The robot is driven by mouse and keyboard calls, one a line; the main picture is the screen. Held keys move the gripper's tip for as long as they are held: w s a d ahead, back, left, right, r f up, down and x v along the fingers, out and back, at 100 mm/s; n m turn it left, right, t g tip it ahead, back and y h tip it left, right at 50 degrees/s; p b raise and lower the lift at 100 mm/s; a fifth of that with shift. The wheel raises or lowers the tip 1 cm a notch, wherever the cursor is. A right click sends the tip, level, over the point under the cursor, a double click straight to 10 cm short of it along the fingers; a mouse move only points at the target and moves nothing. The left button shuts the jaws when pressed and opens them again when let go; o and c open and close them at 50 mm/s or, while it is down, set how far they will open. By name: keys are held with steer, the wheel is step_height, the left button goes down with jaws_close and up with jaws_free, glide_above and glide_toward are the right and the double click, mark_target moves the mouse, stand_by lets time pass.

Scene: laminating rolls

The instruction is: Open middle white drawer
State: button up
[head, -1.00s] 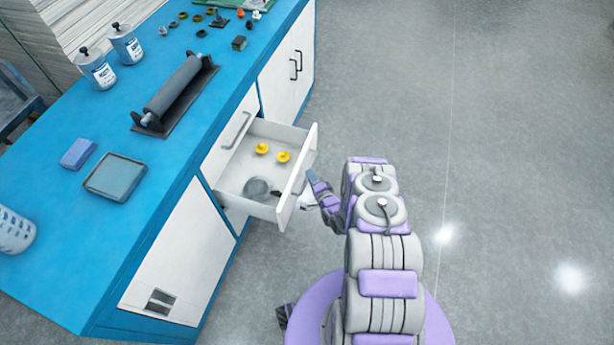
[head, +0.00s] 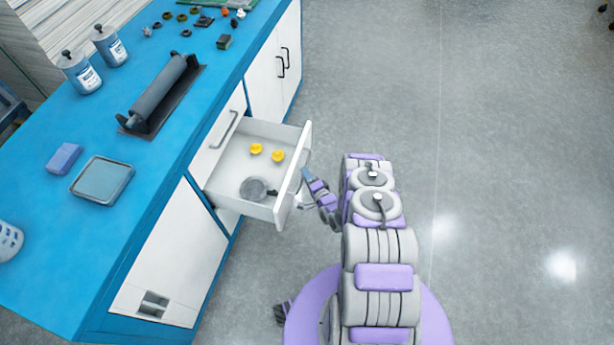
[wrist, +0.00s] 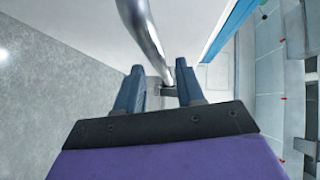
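The middle white drawer (head: 291,190) is pulled well out of the blue and white cabinet in the head view. Two yellow pieces (head: 256,149) and a grey round item (head: 254,189) lie inside it. My gripper (head: 305,180) is at the outer face of the drawer front, partly hidden by my arm. In the wrist view, my gripper (wrist: 158,82) has its two blue-grey fingers apart. A curved metal handle (wrist: 143,28) runs down to between the fingertips, with visible space around it. I cannot tell whether a finger touches it.
A closed drawer with a grey handle (head: 223,130) sits above the open one.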

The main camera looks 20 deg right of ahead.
steer(key=shift+r, duration=0.1)
steer(key=s+d+r, duration=0.2)
steer(key=s, duration=1.5)
steer(key=shift+d+r+b, duration=0.15)
steer(key=shift+d+b, duration=0.2)
steer(key=shift+b, duration=0.05)
steer(key=shift+w, duration=0.15)
